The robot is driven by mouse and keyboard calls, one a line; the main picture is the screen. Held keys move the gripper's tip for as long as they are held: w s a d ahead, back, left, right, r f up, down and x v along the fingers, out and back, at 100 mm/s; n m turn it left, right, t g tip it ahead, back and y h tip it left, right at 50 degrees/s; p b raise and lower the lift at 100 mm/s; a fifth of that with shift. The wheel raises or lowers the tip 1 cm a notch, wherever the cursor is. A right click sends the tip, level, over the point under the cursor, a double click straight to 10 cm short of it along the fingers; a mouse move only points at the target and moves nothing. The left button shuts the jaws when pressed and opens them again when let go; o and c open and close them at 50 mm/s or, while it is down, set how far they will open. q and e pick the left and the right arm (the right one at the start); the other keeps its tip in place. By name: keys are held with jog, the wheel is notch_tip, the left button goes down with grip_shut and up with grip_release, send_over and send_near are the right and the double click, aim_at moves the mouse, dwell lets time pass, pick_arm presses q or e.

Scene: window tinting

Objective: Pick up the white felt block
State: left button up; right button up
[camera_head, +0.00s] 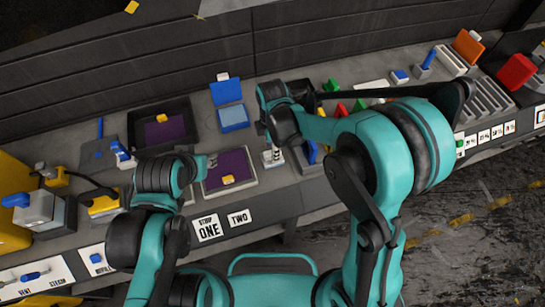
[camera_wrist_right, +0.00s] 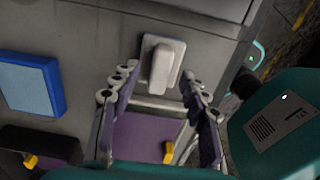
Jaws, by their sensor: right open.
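The white felt block (camera_wrist_right: 163,66) stands on a pale plate on the grey bench in the right wrist view. It lies between and beyond the fingertips of my right gripper (camera_wrist_right: 157,85). The fingers are spread on both sides and nothing is held. In the head view my right gripper (camera_head: 272,155) points down at the bench just right of the framed purple sheet (camera_head: 236,163). The block is mostly hidden there by the gripper. My left gripper (camera_head: 208,161) is small at the left edge of that sheet; its jaws cannot be made out.
A blue open box (camera_head: 234,115) stands behind the purple sheet. A dark tray (camera_head: 182,107) with another purple sheet is further left. Colored pieces and a slotted rack (camera_head: 488,97) stand to the right. The bench front edge carries number labels (camera_head: 207,228).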

notch_tip(320, 180, down, 3)
jog(key=shift+r, duration=0.1)
grip_shut()
jog(key=shift+r, duration=0.1)
notch_tip(320, 180, up, 10)
jog(key=shift+p, duration=1.05)
